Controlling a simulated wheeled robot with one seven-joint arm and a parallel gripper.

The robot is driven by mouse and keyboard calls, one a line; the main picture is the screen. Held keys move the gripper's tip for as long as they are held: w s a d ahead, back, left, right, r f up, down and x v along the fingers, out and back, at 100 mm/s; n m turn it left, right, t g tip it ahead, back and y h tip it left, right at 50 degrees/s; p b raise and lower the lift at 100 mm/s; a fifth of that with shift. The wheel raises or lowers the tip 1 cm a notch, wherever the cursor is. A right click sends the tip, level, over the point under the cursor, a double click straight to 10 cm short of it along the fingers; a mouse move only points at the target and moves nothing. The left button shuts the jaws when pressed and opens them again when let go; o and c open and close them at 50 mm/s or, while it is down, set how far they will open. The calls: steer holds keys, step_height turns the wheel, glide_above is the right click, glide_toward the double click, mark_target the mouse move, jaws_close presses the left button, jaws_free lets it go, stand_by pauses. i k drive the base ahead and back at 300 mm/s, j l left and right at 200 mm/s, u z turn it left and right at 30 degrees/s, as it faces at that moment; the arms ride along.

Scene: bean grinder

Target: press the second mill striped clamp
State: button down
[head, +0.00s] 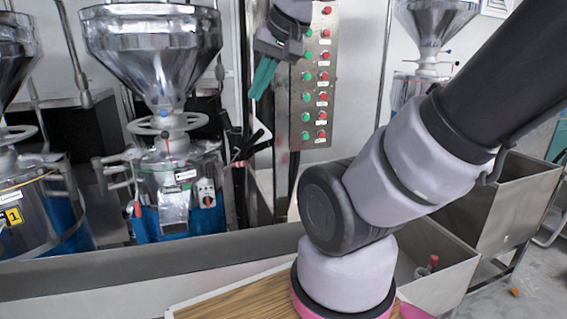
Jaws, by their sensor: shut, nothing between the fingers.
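The middle mill (175,170) has a steel hopper (153,50) on top, a handwheel below it and a blue lower body. It stands right of the mill marked "1" (12,217). A small red-and-white striped piece (240,164), which looks like the striped clamp, sits by dark levers at the right side of the middle mill; its details are too small to tell. My gripper (262,82) has teal fingers, shut and empty. It appears above the striped piece and apart from it, in front of the left edge of the button panel.
A steel panel (317,125) with green and red buttons stands just right of my gripper. Another mill (434,25) is at the back right. Steel bins (510,200) stand at the right. A grey ledge (90,275) runs before the mills, with a wooden surface (235,297) nearer.

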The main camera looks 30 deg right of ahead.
mark_target(242, 164)
steer(key=z, duration=0.35)
steer(key=i+j, duration=0.1)
steer(key=j, duration=0.25)
steer(key=i+j, duration=0.1)
steer(key=j, duration=0.25)
steer(key=i+j, duration=0.1)
steer(key=j, duration=0.25)
steer(key=i+j, duration=0.1)
steer(key=j, duration=0.25)
